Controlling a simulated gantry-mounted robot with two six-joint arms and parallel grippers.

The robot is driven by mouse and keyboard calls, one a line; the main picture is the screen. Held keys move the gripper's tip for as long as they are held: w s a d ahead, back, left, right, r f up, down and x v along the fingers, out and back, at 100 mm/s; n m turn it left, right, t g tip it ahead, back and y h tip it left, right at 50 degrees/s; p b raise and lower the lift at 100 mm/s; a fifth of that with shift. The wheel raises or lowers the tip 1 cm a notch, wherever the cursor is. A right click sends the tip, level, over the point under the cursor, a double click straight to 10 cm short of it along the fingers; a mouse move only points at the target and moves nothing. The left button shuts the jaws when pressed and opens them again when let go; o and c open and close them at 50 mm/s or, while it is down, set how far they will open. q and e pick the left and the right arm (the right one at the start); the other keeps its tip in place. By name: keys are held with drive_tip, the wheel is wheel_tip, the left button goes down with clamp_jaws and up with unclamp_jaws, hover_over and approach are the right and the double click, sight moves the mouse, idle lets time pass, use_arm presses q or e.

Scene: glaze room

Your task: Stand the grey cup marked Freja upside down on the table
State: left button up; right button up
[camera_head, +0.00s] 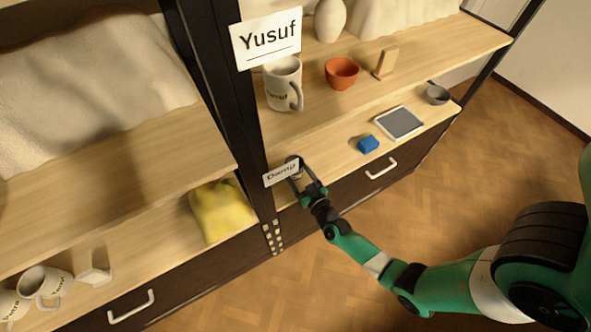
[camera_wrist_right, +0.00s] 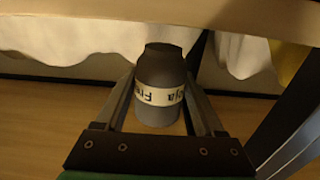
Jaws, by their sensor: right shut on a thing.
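The grey cup (camera_wrist_right: 160,70) has a pale band lettered Freja, and the letters look upside down in the right wrist view. It is between the two fingers of my right gripper (camera_wrist_right: 160,108), which is shut on it. In the head view my right gripper (camera_head: 303,177) is at the front of the lower wooden table (camera_head: 325,148), beside the Damp sign. The cup is mostly hidden there by the sign and fingers. I cannot tell whether it touches the table. My left gripper is not in view.
The Damp sign (camera_head: 282,172) and black post (camera_head: 245,120) stand close left of the gripper. A blue block (camera_head: 368,144), a grey-topped tray (camera_head: 398,123) and a grey bowl (camera_head: 437,94) lie to the right. A yellow cloth (camera_head: 221,210) lies left of the post.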

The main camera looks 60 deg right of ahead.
drive_tip(key=p+v, duration=0.5)
drive_tip(key=v, duration=0.9)
drive_tip(key=w+a+r+n+t+y+p, duration=0.1)
drive_tip(key=w+a+r+y+p, duration=0.1)
drive_tip(key=r, duration=0.2)
drive_tip(key=w+a+r+n+t+y+p, duration=0.1)
drive_tip(key=w+a+r+p, duration=0.1)
drive_tip(key=r, duration=0.3)
drive_tip(key=w+a+r+n+y+p, duration=0.2)
drive_tip(key=w+a+r+p, duration=0.1)
drive_tip(key=r, duration=0.2)
drive_tip(key=shift+a+t+y, duration=0.1)
drive_tip(key=shift+t+y, duration=0.2)
drive_tip(key=shift+t, duration=0.1)
drive_tip(key=w+a+r+n+y+p, duration=0.1)
drive_tip(key=a+r+y+p, duration=0.15)
drive_tip(key=r, duration=0.35)
drive_tip(key=w+a+r+n+y+p, duration=0.2)
drive_tip(key=a+r+p, duration=0.1)
drive_tip(key=r, duration=0.3)
wheel_tip(320, 180, up, 31)
drive_tip(key=s+p, duration=0.2)
drive_tip(key=p, duration=3.6)
drive_tip(key=shift+a+f, duration=0.2)
drive_tip(key=shift+a, duration=0.25)
